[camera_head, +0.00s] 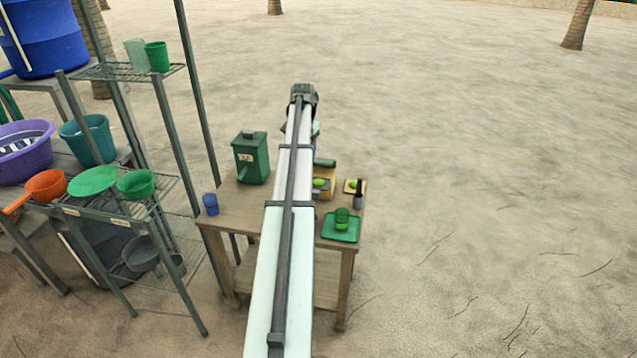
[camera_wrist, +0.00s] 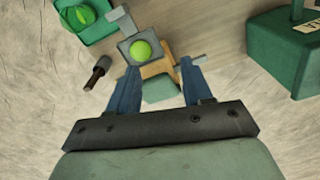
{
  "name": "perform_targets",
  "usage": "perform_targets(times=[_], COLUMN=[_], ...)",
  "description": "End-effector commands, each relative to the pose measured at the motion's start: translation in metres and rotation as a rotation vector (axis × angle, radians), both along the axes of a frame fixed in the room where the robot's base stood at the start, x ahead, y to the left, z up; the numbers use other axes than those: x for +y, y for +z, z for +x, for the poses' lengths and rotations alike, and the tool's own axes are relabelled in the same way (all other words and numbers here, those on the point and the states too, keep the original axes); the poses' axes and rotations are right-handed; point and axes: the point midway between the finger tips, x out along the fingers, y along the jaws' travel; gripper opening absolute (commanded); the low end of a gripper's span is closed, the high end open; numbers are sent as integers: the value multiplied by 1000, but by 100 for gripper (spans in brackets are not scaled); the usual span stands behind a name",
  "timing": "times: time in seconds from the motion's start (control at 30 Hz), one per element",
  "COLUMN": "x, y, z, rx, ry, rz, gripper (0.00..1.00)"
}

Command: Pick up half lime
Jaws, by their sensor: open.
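In the wrist view a bright green, round lime piece (camera_wrist: 141,50) sits on a dark grey square holder, just beyond my fingertips. Whether it is a half with a cut face, I cannot tell. In the head view one lime piece (camera_head: 319,183) shows at a small wooden block beside my arm. A second lime piece (camera_head: 353,184) lies on a small wooden board to its right. My gripper (camera_wrist: 160,66) is open, its two blue fingers apart above the table, with nothing held between them. My arm hides part of the table in the head view.
Shelves (camera_head: 130,185) stand further left.

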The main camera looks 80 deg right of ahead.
Motion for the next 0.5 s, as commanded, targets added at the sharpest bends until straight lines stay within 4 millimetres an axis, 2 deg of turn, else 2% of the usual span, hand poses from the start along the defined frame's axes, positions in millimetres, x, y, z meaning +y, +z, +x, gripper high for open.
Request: perform_targets(times=[0.03, 0.1, 0.27, 0.37, 0.5], x=[-9, -14, -18, -18, -17], y=[7, 13, 17, 8, -16], z=[-16, -31, -47, -49, -49], rx=[-1, 0, 0, 0, 0], ry=[-27, -52, -80, -83, -82], rz=[-1, 0, 1, 2, 3], gripper=[50, 50, 50, 50, 50])
